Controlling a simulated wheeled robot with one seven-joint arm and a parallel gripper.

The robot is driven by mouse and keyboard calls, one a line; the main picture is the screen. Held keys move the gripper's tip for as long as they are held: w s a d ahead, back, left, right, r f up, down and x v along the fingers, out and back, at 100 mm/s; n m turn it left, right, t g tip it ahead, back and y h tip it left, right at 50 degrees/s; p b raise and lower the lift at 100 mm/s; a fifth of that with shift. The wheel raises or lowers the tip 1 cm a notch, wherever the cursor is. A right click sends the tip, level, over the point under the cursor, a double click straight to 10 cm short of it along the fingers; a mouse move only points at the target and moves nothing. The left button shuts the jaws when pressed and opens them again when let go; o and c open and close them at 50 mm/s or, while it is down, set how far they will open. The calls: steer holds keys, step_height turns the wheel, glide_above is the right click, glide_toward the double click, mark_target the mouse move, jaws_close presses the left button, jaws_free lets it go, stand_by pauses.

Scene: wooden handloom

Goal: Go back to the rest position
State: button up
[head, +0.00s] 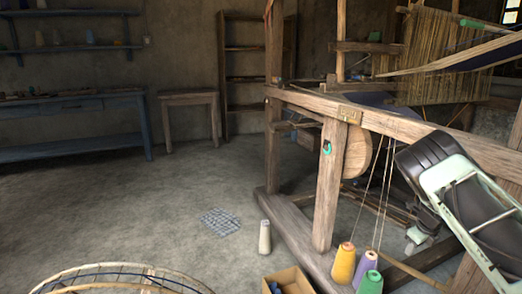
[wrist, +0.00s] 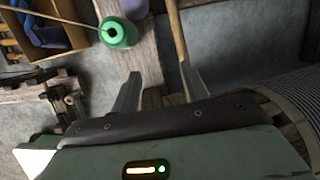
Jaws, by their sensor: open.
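My gripper (wrist: 160,84) is open in the wrist view, its two fingers spread apart with nothing held between them. Beyond the fingers lie a wooden beam and a thin wooden stick (wrist: 178,45). A green thread cone (wrist: 118,33) stands past the left finger, apart from it. In the head view my arm comes in at the right, in front of the wooden handloom (head: 329,185). The fingers are too small there to make out clearly.
Yellow (head: 343,264), purple (head: 366,268) and green (head: 369,283) cones stand at the loom's foot, threads rising from them. A pale cone (head: 264,237) and an open box (head: 289,281) are nearby. A round frame (head: 120,272) lies front left. The left floor is mostly clear.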

steer(key=w+a+r+m+t, duration=0.1)
steer(key=a+r+m+t, duration=0.1)
steer(key=a+r+m, duration=0.6)
steer(key=w+a+r+m+t, duration=0.1)
steer(key=a+r+m+t, duration=0.1)
steer(key=a+r+m, duration=0.7)
steer(key=s+a+r+m, duration=0.25)
steer(key=s+a, duration=0.35)
steer(key=a, duration=0.4)
steer(key=s+a+r+m+g+y, duration=0.1)
steer(key=s+a+r+m+g, duration=0.25)
steer(key=s+a+m, duration=0.6)
steer(key=s+a+r+m+g, duration=0.1)
steer(key=s+a+m+g, duration=0.15)
steer(key=s, duration=1.15)
steer(key=s+a+r+m+g, duration=0.1)
steer(key=s+a+r, duration=0.15)
steer(key=s, duration=1.25)
step_height(320, 180, up, 28)
steer(key=p, duration=2.8)
steer(key=shift+a+y+p, duration=0.15)
steer(key=shift+y+p, duration=0.15)
steer(key=shift+p, duration=0.05)
steer(key=shift+f, duration=0.15)
